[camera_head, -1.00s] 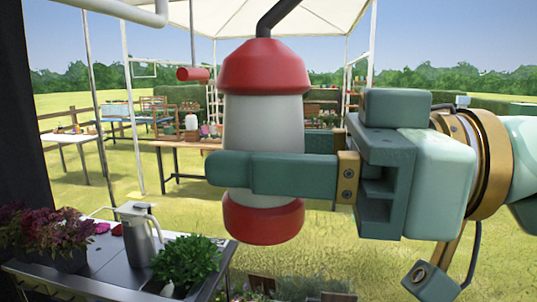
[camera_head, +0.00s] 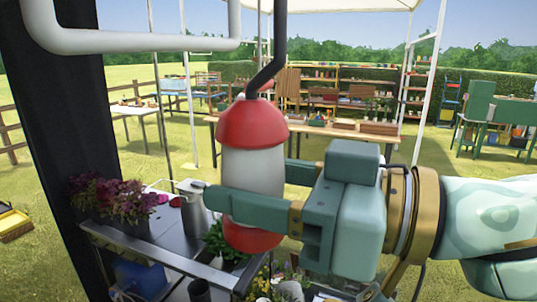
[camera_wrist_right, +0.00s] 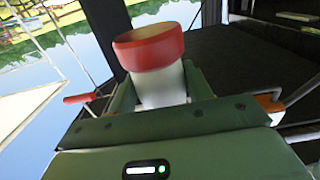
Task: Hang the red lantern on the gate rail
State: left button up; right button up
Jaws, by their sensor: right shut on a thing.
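The red lantern (camera_head: 252,124), with red caps and a pale middle, hangs nearly upright in my right gripper (camera_head: 250,195). The gripper is shut around the pale body. A dark bent hook rises from the lantern's top and leaves the upper edge of the head view. The wrist view shows one red end of the lantern (camera_wrist_right: 148,50) between the fingers. A thick pale-grey rail (camera_head: 150,43) crosses the upper left and bends upward just left of the hook. The hook appears apart from this bend; the hook's upper end is hidden. My left gripper is not seen.
A metal cart (camera_head: 150,250) with purple flowers (camera_head: 115,198) and a grey can (camera_head: 195,212) stands below left. A dark post (camera_head: 60,120) rises at the left. Wooden tables and shelves (camera_head: 350,90) stand farther back on grass.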

jog(key=p, duration=0.1)
jog(key=a+p, duration=0.1)
jog(key=p, duration=0.1)
jog(key=shift+a+r, duration=0.1)
jog(key=shift+r, duration=0.15)
jog(key=shift+w+a+f, duration=0.1)
jog(key=shift+a+f, duration=0.05)
jog(key=shift+a, duration=0.1)
pick_arm(q)
jog(key=b, duration=0.3)
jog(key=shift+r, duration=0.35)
pick_arm(e)
jog(key=w+a+f, duration=0.2)
jog(key=a+f, duration=0.1)
jog(key=a, duration=0.3)
jog(key=shift+w+a, duration=0.2)
jog(key=shift+a, duration=0.05)
jog(key=shift+f, duration=0.45)
jog(key=o, duration=1.3)
jog(key=shift+c, duration=0.2)
